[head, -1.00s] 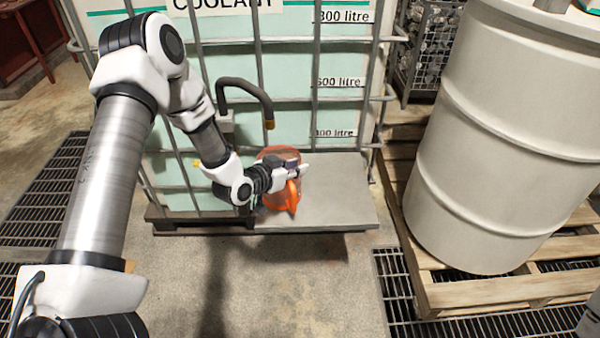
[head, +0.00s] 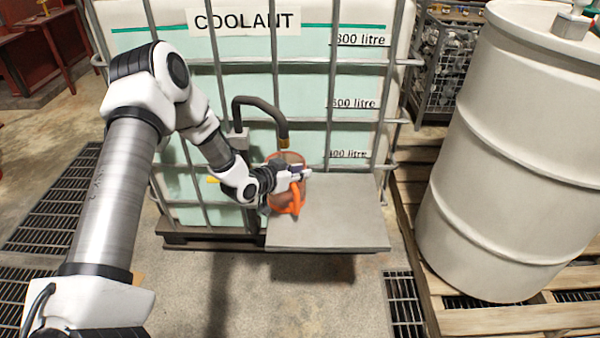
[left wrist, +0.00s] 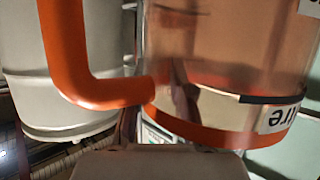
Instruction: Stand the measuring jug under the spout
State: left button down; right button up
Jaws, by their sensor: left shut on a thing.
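The measuring jug (head: 288,199) is clear with an orange tint, rim and handle, and looks upright in the head view. My left gripper (head: 299,174) is shut on it at the handle side and hides part of it. The dark curved spout (head: 262,101) comes from the coolant tank, and its yellowish tip hangs just above the jug's mouth. The jug is over the left part of the grey shelf (head: 340,220); I cannot tell whether its base touches. In the left wrist view the jug (left wrist: 225,60) fills the upper right, its handle at left. My right gripper is out of view.
The caged coolant tank (head: 230,65) stands directly behind the shelf. A large cream drum (head: 510,150) stands on a wooden pallet (head: 500,318) at right. The shelf right of the jug is bare. Floor gratings (head: 55,205) lie at left.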

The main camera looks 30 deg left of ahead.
pick_arm(q)
jog(key=shift+f+b, duration=0.4)
jog(key=shift+f, duration=0.15)
jog(key=c, duration=0.9)
grip_release()
jog(key=shift+c, duration=0.2)
jog(key=v, duration=1.2)
jog(key=shift+r, duration=0.1)
